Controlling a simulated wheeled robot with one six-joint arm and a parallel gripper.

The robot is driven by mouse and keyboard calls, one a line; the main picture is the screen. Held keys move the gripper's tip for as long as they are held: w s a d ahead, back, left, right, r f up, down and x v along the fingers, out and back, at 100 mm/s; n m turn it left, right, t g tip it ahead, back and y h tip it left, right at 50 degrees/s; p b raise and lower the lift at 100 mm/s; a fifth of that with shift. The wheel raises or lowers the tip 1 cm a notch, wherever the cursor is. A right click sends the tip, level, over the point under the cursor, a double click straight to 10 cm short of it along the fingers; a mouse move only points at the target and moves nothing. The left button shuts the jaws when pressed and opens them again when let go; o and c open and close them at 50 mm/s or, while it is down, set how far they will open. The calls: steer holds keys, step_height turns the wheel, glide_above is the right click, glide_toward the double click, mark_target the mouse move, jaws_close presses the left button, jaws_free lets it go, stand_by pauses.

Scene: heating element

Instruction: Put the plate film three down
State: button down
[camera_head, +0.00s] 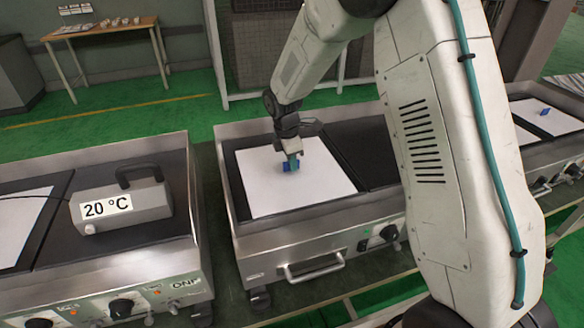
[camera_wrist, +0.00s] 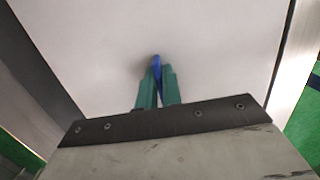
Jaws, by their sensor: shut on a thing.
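A white plate film (camera_head: 268,196) with a blue grip lies flat over the dark plate of the middle griddle, as far as I can tell. My gripper (camera_head: 291,163) points down over the film's middle, its green fingers shut on the blue grip (camera_head: 287,168). In the wrist view the fingers of my gripper (camera_wrist: 158,86) meet around the blue grip (camera_wrist: 156,62), with the white film (camera_wrist: 100,40) spread beneath. I cannot tell whether a small gap lies under the film.
The middle griddle (camera_head: 315,265) has a raised metal rim and front knobs. On the left griddle stands a grey box reading 20 °C (camera_head: 122,208), beside another white film (camera_head: 22,228). A further film with a blue grip (camera_head: 548,115) lies at right. A wooden table (camera_head: 100,33) stands behind.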

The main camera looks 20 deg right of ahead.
steer(key=shift+f, duration=1.1)
steer(key=shift+f, duration=0.2)
steer(key=c, duration=1.6)
jaws_free()
steer(key=shift+o, duration=0.2)
steer(key=shift+r, duration=0.15)
steer(key=r, duration=0.4)
steer(key=a+r, duration=0.1)
steer(key=r, duration=0.7)
steer(key=shift+a, duration=0.15)
